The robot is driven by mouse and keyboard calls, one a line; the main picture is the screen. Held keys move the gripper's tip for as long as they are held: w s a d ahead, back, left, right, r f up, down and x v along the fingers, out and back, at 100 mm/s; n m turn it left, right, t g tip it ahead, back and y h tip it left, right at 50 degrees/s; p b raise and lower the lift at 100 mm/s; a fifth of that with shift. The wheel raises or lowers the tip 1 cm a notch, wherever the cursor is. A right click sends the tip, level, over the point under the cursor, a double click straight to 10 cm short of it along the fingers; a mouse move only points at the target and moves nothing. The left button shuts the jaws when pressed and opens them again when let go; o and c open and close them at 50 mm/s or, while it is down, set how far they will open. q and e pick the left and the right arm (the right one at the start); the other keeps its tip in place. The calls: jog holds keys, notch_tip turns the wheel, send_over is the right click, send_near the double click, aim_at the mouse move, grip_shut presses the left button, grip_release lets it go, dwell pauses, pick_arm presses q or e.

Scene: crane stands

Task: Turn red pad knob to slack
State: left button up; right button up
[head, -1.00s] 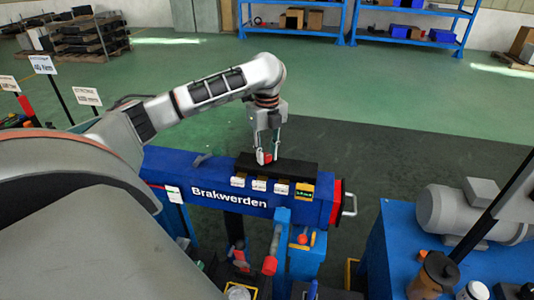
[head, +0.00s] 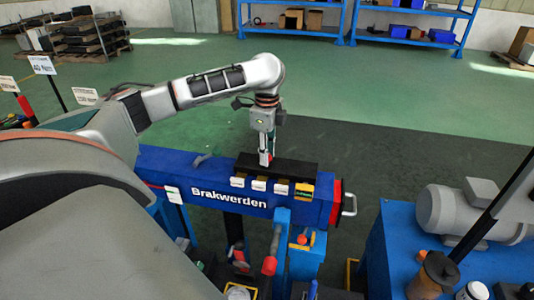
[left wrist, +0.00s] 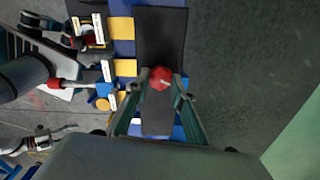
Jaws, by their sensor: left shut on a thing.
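The red knob (left wrist: 160,78) shows in the left wrist view as a small red, faceted cap with a pale pointer mark. It stands on a black panel (left wrist: 160,25) and sits between my left fingertips. In the head view the knob (head: 264,158) is a small red patch, mostly hidden by the fingers. The panel (head: 300,168) lies on top of the blue beam (head: 160,164) marked "Brakwerden". My left gripper (head: 267,155) points down and is shut on the knob. My right gripper is not in view.
White and yellow labels (head: 260,185) line the panel's near side. The beam's red end (head: 336,203) has a metal handle (head: 350,205). A blue bench with a grey motor (head: 455,212) stands at the right. The floor behind the beam is clear.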

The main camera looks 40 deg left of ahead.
pick_arm(q)
jog(key=shift+n, duration=0.3)
jog(key=o, duration=1.1)
jog(key=shift+r, duration=0.1)
notch_tip(320, 180, up, 12)
jog(key=shift+f, duration=0.1)
dwell(0.5)
